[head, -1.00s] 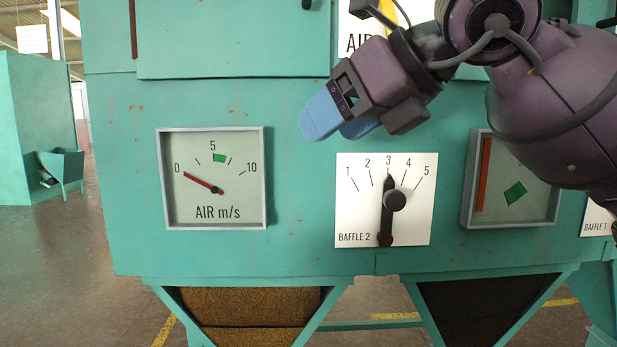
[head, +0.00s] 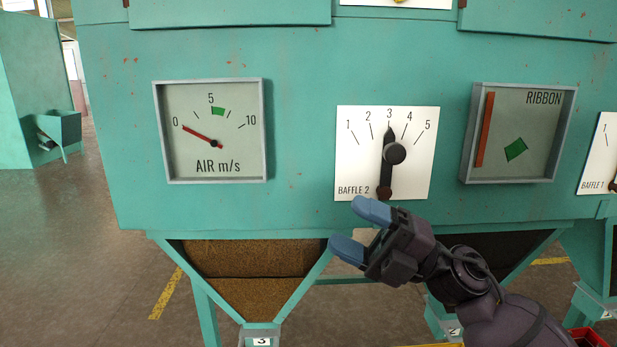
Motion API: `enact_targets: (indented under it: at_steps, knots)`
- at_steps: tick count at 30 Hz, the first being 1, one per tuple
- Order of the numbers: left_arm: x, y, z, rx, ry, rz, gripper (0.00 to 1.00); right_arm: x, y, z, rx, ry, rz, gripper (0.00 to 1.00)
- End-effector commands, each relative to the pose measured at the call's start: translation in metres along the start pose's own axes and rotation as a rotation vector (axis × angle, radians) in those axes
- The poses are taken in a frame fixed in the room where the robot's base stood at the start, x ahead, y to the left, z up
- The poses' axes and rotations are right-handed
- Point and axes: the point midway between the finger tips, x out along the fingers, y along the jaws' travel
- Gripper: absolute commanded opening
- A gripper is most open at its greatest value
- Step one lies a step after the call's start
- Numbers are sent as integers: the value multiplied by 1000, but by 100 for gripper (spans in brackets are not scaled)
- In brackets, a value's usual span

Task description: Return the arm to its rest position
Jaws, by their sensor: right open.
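My right gripper (head: 359,230) is open and empty, with two blue fingertips. It shows below the BAFFLE 2 dial plate (head: 418,180), in front of the lower edge of the green machine, and points up and left. The arm comes in from the bottom right. The black BAFFLE 2 lever (head: 387,170) with its round knob points up at 3, and its red-brown end is at the bottom. The gripper appears apart from the lever. My left gripper is not in view.
The AIR gauge (head: 240,145) reads about 0, with a green mark just past 5. The RIBBON gauge (head: 550,135) has a red bar and a green diamond. A hopper with brown grain (head: 250,258) hangs below. Part of the BAFFLE 1 plate (head: 597,160) shows at the right edge.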

Motion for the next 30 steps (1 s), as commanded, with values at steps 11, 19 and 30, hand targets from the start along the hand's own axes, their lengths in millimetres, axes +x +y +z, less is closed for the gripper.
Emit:
enact_targets:
  at_steps: [11,19,30]
  knots:
    - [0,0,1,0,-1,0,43,-122,-88,23,419,-570,246,64]
    - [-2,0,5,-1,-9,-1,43,-233,-172,-4,705,-1027,332,64]
    - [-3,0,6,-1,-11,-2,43,-371,-283,-127,1095,-1631,345,64]
